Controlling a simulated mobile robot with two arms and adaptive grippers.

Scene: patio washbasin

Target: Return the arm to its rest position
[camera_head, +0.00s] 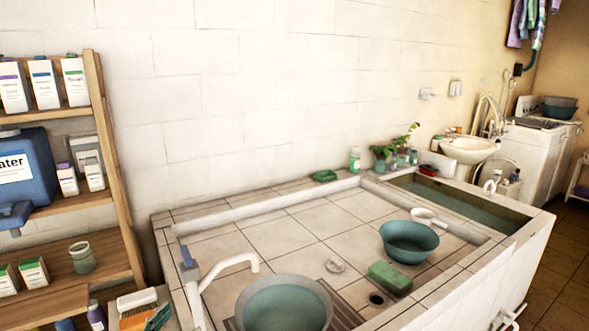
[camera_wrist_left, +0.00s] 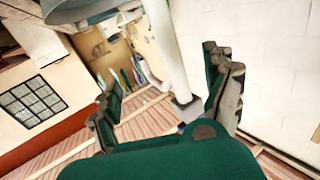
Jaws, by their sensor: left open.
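My left gripper (camera_wrist_left: 158,66) shows in the left wrist view with its two green, grey-padded fingers spread apart and nothing clamped between them. A white post or pipe passes behind the gap between the fingers; I cannot tell how far off it is. My right gripper is in neither view.
The tiled washbasin (camera_head: 262,238) holds a large water-filled bowl (camera_head: 284,306) under a white tap (camera_head: 230,264), a teal bowl (camera_head: 408,241) and a green sponge (camera_head: 390,277). A wooden shelf (camera_head: 120,190) stands left. A white wall (camera_head: 250,90) rises behind.

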